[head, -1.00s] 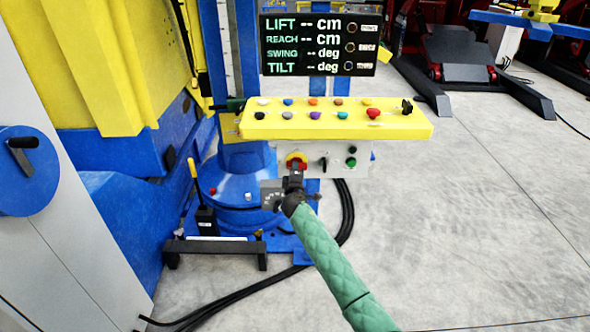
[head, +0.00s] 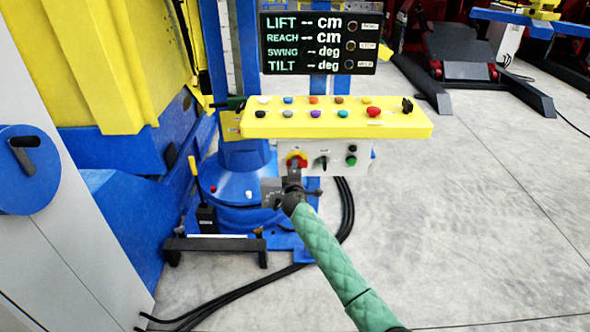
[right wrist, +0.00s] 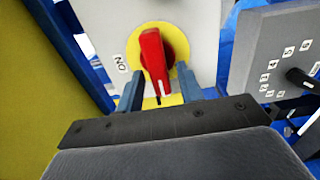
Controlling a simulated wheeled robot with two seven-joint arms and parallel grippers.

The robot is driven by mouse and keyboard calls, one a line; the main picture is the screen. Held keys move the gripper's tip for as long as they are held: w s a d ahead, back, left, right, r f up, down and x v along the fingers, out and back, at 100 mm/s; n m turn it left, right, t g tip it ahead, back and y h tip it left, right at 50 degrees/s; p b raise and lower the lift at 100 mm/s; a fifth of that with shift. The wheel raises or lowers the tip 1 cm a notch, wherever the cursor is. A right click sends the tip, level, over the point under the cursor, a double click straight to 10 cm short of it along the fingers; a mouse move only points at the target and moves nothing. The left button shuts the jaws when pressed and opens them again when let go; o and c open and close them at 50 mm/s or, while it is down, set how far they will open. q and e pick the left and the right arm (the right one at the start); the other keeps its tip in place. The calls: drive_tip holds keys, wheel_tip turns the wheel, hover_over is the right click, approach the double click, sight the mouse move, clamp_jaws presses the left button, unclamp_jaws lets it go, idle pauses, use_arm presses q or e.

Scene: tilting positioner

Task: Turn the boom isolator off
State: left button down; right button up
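The boom isolator is a red knob on a yellow round plate (head: 297,160), on the white panel under the yellow button console. In the right wrist view the red knob (right wrist: 152,58) stands nearly upright, leaning slightly, with its lower end near a black mark. An "ON" label (right wrist: 121,63) sits left of the plate and appears upside down. My right gripper (head: 294,176) is just below the knob. In the right wrist view its two blue-grey fingers (right wrist: 160,86) are apart, on either side of the knob's lower end, with gaps visible. My left gripper is not in view.
A black selector and green buttons (head: 351,155) are right of the isolator. The yellow console (head: 330,120) with several buttons overhangs it. A grey numbered dial box (right wrist: 285,70) is at right in the wrist view.

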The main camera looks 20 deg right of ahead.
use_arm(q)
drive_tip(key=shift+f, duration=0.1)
use_arm(e)
drive_tip(key=shift+s, duration=0.1)
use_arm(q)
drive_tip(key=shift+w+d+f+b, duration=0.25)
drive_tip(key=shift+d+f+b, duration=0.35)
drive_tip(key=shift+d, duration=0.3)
use_arm(e)
drive_tip(key=v, duration=0.7)
drive_tip(key=shift+s, duration=0.3)
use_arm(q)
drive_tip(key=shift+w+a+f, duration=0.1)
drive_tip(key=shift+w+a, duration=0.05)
use_arm(e)
drive_tip(key=shift+a, duration=0.1)
